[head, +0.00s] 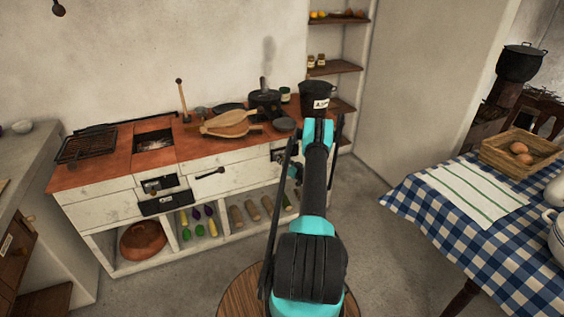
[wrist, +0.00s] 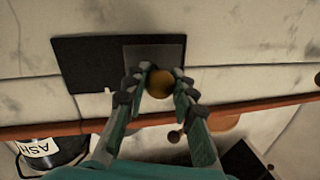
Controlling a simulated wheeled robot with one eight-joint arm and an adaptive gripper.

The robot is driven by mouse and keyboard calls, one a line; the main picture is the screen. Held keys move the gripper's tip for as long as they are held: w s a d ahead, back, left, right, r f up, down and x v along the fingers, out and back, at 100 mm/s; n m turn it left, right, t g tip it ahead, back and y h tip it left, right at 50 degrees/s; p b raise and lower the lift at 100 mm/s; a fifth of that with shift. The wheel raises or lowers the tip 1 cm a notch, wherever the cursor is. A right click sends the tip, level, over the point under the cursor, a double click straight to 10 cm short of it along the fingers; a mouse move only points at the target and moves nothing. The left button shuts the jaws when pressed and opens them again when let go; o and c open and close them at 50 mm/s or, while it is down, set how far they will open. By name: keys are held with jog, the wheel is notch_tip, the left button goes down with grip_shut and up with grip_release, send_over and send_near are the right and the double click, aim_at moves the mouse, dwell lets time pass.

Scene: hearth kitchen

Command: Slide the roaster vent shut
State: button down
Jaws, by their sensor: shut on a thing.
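The roaster vent shows in the wrist view as a flat dark plate (wrist: 85,65) on a pale front, with a slightly lighter grey square panel (wrist: 155,49) at its right end. A round brass knob (wrist: 160,84) stands out at that panel. My gripper (wrist: 160,92) has its two teal-and-grey fingers closed around the knob from both sides. I cannot tell how much of the opening the panel covers. In the head view the vent and my fingertips are mostly hidden behind my arm, near the right end of the stove counter.
The red-brown counter (head: 200,145) holds pans, a wooden bellows (head: 230,122) and a dark bucket (head: 317,101); the wrist view shows its ASH label (wrist: 38,148). A blue-checked table (head: 430,205) stands at the right. Bare floor (head: 385,255) lies between.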

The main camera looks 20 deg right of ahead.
jog(key=c, duration=1.2)
grip_release()
jog(key=shift+s+a, duration=0.1)
jog(key=shift+a, duration=0.2)
jog(key=shift+r, duration=0.1)
notch_tip(320, 180, up, 10)
jog(key=shift+f, duration=0.1)
